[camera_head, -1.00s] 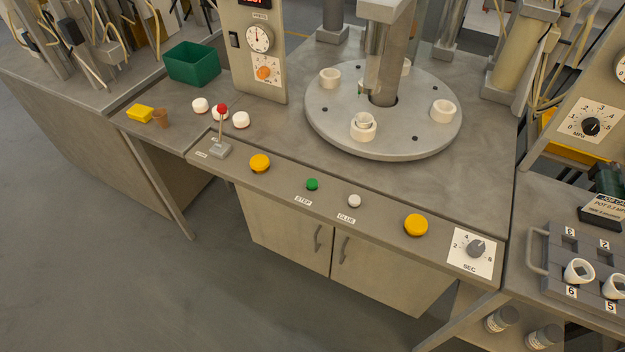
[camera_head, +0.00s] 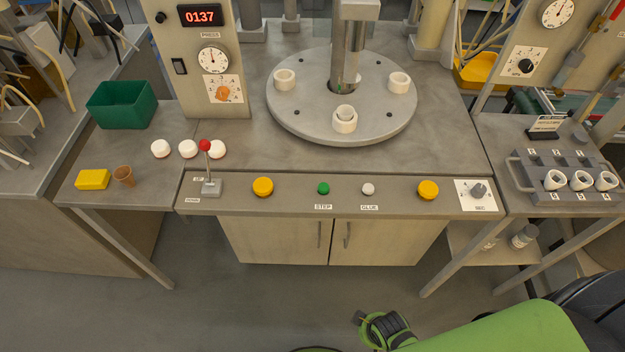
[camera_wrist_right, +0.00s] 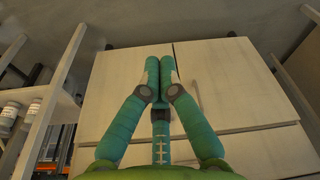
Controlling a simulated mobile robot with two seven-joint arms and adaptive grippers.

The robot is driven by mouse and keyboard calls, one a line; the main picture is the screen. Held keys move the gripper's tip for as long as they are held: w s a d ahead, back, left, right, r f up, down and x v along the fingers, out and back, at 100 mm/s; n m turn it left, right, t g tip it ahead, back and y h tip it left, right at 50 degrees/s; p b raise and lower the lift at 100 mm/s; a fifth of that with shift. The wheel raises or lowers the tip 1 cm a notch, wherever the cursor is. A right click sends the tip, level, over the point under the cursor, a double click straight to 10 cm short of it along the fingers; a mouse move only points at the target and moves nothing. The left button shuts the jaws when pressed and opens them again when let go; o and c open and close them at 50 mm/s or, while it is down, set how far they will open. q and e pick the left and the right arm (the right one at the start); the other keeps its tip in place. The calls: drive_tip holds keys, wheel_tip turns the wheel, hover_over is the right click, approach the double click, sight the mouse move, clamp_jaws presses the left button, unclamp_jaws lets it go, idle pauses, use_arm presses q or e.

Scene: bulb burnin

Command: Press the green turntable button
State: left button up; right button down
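The green button (camera_head: 323,188) sits on the sloping front strip of the bench, above the label STEP. It is unobstructed in the head view, with a yellow button to its left and a white button to its right. My right gripper shows in the right wrist view (camera_wrist_right: 160,66) with its two green fingers together at the tips and nothing visible between them. It faces the cabinet doors. In the head view my green right arm enters from the bottom right, low in front of the bench and apart from the button. My left gripper is not in view.
The turntable (camera_head: 290,112) with white rings stands behind the strip. A red-knobbed lever (camera_head: 207,165), yellow buttons (camera_head: 263,187) (camera_head: 428,190) and a white button (camera_head: 368,189) share the strip. Cabinet doors (camera_head: 290,240) lie below. A rack (camera_head: 530,185) stands right.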

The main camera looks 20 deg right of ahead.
drive_tip(key=w+r+t+p, duration=0.15)
drive_tip(key=w+r, duration=0.35)
drive_tip(key=r, duration=0.8)
drive_tip(key=w+a+r+n+t+y+p, duration=0.1)
drive_tip(key=w+a+r+y+p, duration=0.1)
drive_tip(key=w+a+r, duration=0.4)
drive_tip(key=w+a+r+t+y+p, duration=0.1)
drive_tip(key=w+r, duration=0.2)
drive_tip(key=r, duration=0.4)
drive_tip(key=w+a+r+n+t+y+p, duration=0.1)
drive_tip(key=w+a+r+y+p, duration=0.1)
drive_tip(key=w+a+r, duration=0.4)
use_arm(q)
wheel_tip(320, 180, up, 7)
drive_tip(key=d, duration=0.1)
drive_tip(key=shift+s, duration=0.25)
use_arm(e)
drive_tip(key=w+d+r+m+t, duration=0.1)
drive_tip(key=w+d+m, duration=0.1)
drive_tip(key=w+d, duration=0.8)
drive_tip(key=w, duration=0.3)
drive_tip(key=shift+w+d+r, duration=0.2)
drive_tip(key=shift+r, duration=0.15)
use_arm(q)
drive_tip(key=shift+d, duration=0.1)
drive_tip(key=shift+b, duration=0.3)
